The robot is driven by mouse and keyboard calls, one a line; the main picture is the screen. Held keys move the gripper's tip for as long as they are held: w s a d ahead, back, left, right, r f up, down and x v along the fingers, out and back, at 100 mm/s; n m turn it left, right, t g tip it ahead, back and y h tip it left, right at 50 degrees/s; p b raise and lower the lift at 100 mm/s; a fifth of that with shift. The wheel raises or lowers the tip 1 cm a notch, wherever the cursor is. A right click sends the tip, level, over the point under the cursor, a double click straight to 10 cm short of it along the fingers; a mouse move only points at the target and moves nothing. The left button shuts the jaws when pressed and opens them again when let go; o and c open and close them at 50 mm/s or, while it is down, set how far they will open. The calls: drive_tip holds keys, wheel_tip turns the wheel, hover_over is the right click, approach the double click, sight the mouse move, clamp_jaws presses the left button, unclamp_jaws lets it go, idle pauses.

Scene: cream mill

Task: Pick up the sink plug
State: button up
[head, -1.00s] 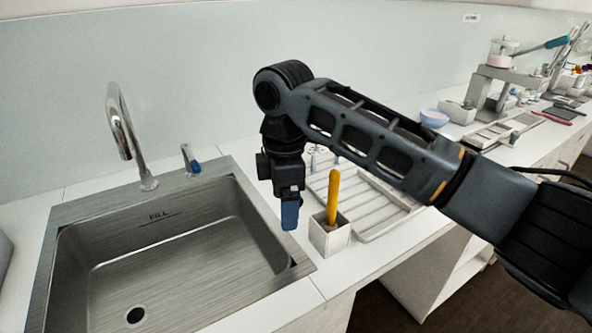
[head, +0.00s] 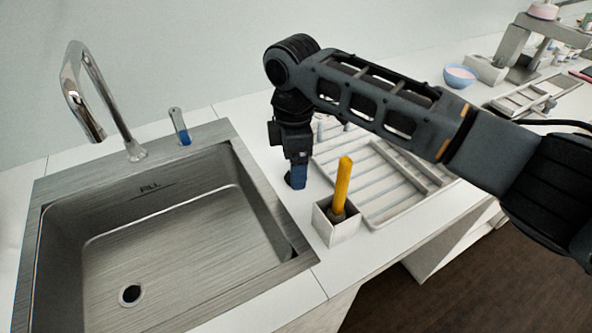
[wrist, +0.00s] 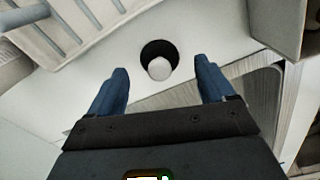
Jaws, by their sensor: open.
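The sink plug (wrist: 159,61) is a black disc with a pale round knob, lying on the white counter beside the sink. In the wrist view it sits between and just beyond my blue fingertips, with clear space on both sides. My gripper (wrist: 161,68) is open and empty, pointing down over it. In the head view my gripper (head: 298,178) is over the counter strip between sink and drying rack. I cannot clearly make out the plug there; my gripper seems to hide it.
The steel sink (head: 185,245) with a tap (head: 134,150) and blue-marked lever (head: 181,127) lies left. A small square holder (head: 338,229) with a yellow-handled tool (head: 343,183) stands close to my gripper's right. The drying rack (head: 374,219) is behind it.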

drive_tip(key=shift+f, duration=0.8)
drive_tip(key=shift+c, duration=0.2)
drive_tip(key=c, duration=1)
drive_tip(key=shift+r, duration=0.5)
wheel_tip(320, 180, up, 2)
drive_tip(key=shift+r+b, duration=0.25)
drive_tip(key=shift+b, duration=0.2)
drive_tip(key=d+r, duration=0.2)
drive_tip(key=d, duration=0.1)
drive_tip(key=s+d+r+b, duration=0.1)
drive_tip(key=d+r, duration=0.2)
drive_tip(key=d, duration=0.1)
drive_tip(key=s+d+r, duration=0.1)
drive_tip(key=d+r, duration=0.1)
drive_tip(key=d, duration=0.2)
drive_tip(key=shift+s+d+r+b, duration=0.1)
drive_tip(key=shift+d+r+b, duration=0.1)
drive_tip(key=shift+r+b, duration=0.15)
